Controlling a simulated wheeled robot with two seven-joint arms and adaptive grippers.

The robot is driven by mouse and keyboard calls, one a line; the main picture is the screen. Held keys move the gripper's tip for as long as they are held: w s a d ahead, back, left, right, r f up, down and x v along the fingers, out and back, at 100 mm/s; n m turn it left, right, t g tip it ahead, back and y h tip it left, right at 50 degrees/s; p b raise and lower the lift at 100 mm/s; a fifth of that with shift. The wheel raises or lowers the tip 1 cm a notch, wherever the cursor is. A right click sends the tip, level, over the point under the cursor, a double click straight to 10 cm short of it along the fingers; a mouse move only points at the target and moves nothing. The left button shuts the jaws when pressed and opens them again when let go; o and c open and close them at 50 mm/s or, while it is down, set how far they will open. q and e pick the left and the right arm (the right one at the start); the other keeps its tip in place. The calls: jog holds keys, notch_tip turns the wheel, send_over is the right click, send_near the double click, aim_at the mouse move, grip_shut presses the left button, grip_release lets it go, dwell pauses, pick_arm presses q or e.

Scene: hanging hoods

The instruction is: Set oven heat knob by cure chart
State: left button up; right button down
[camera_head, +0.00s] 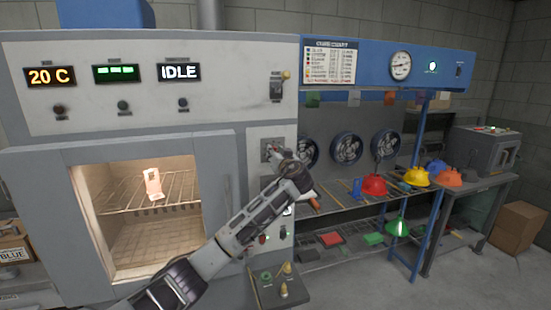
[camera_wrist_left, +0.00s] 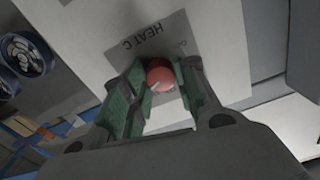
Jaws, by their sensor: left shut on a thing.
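The oven (camera_head: 215,50) stands at the left in the head view. Its displays read "20 C" (camera_head: 50,77) and "IDLE" (camera_head: 179,72). A small workpiece (camera_head: 153,185) stands on the rack inside the lit chamber. My left gripper (camera_head: 280,153) reaches the panel right of the oven opening. In the left wrist view the red heat knob (camera_wrist_left: 160,73), with a pale pointer mark, sits below a "HEAT C" label (camera_wrist_left: 141,37). My left gripper (camera_wrist_left: 158,98) is shut on the knob. Scale marks around it are mostly hidden. The cure chart (camera_head: 331,62) hangs right of the oven, its text too small to read.
A grey machine (camera_head: 486,148) and a cardboard box (camera_head: 518,225) stand at far right. A small knob shelf (camera_head: 280,288) juts out below the panel.

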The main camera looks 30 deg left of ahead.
pick_arm(q)
jog(key=shift+m, duration=1.2)
jog(key=o, duration=1)
jog(key=v, duration=1.2)
